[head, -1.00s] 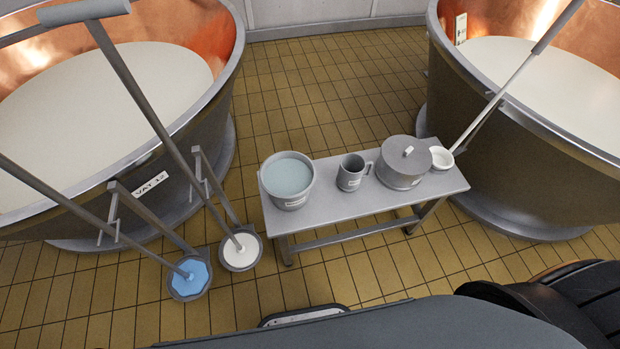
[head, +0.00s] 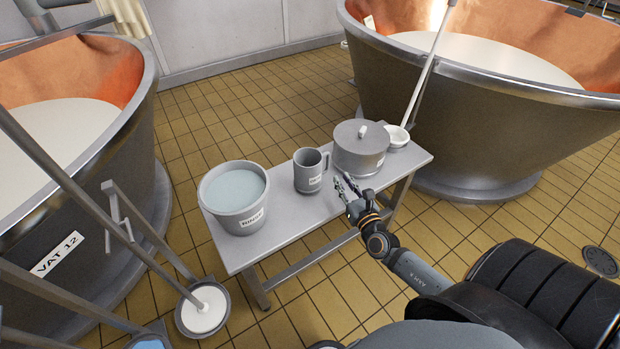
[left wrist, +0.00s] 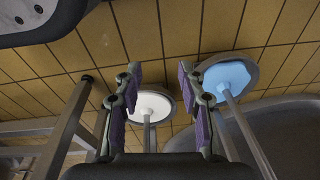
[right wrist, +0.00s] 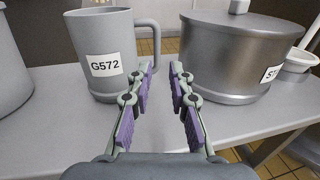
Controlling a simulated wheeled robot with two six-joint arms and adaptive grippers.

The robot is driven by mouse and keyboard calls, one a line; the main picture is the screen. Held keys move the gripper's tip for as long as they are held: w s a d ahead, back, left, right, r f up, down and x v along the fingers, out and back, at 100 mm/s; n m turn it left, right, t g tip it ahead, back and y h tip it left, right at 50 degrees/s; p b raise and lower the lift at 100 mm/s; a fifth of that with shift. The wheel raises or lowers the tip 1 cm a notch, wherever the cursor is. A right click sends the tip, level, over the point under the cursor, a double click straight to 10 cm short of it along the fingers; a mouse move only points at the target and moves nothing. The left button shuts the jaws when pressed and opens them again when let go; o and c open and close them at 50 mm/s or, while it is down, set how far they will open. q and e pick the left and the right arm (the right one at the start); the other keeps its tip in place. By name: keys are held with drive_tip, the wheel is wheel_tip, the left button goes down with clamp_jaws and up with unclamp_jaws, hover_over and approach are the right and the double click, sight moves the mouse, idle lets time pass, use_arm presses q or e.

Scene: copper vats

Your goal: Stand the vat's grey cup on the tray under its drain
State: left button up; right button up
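The grey cup (head: 309,175) stands upright on the bench between the bucket and the lidded pot. In the right wrist view the cup (right wrist: 106,50) bears the label G572, with its handle on the right. My right gripper (head: 343,186) is open and empty at the bench's front edge, its fingertips near the handle side of the cup. It also shows in the right wrist view (right wrist: 160,72). My left gripper (left wrist: 158,75) is open and empty above the floor, out of the head view. I cannot make out a tray under a vat drain.
The bench (head: 290,225) also holds a water-filled bucket (head: 233,205), a lidded pot (head: 357,150) and a small white bowl (head: 396,136). Vat 12 (head: 90,200) stands left, another vat (head: 440,120) right. Round dishes with white (left wrist: 150,105) and blue (left wrist: 230,76) discs sit on the floor.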

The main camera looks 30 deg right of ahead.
sight(327, 167)
drive_tip(key=shift+w, duration=0.3)
drive_tip(key=w, duration=0.4)
drive_tip(key=shift+w+d, duration=0.25)
drive_tip(key=shift+w, duration=0.4)
drive_tip(key=w+b, duration=0.1)
drive_tip(key=w, duration=0.3)
drive_tip(key=shift+d, duration=0.1)
drive_tip(key=shift+w, duration=0.3)
use_arm(q)
drive_tip(key=shift+w+d+r, duration=0.2)
drive_tip(key=shift+w+r, duration=0.15)
drive_tip(key=shift+r, duration=0.3)
drive_tip(key=shift+w+d+r, duration=0.2)
drive_tip(key=shift+w+r, duration=0.1)
drive_tip(key=shift+r, duration=0.3)
use_arm(e)
clamp_jaws()
